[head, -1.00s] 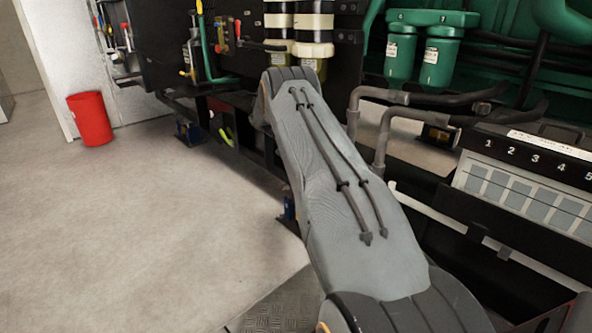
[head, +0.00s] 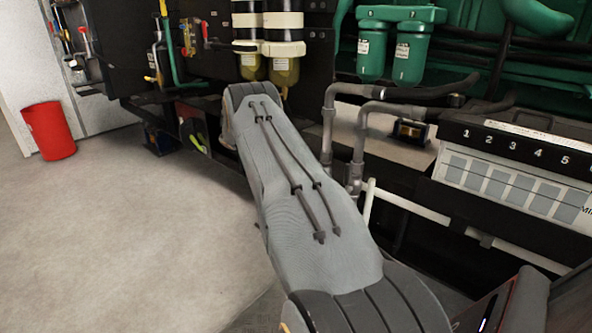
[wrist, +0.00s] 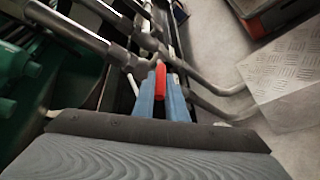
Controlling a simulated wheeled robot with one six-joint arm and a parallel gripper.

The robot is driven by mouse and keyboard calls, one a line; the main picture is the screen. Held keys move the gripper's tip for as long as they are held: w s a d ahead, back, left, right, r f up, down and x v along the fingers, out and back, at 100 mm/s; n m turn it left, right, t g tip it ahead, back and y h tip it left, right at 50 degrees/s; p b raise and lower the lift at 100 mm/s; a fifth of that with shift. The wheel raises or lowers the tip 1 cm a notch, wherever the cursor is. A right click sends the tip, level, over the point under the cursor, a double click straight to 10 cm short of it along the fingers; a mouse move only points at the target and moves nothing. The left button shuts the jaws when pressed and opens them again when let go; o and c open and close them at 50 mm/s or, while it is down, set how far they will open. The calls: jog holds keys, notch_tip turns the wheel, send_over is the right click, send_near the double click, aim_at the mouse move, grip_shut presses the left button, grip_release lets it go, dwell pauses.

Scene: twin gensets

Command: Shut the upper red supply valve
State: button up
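In the wrist view my gripper (wrist: 160,103) shows as two blue fingers side by side. A small red cylindrical piece (wrist: 160,82) lies in line with the narrow gap between them. It looks like a valve handle, but I cannot tell whether the fingers touch it or whether it is the upper red supply valve. In the head view my gripper is hidden behind my grey arm. A small red-handled valve (head: 206,32) shows on the dark panel at the upper left, beyond my arm.
Grey bent pipes (head: 357,140) stand just right of my arm and also cross the wrist view (wrist: 110,50). A panel numbered from 1 (head: 510,185) lies at the right. Green canisters (head: 409,60) hang behind. A red bin (head: 49,130) stands at far left; the floor before it is clear.

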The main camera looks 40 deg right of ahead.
jog(key=o, duration=0.5)
jog(key=shift+c, duration=0.2)
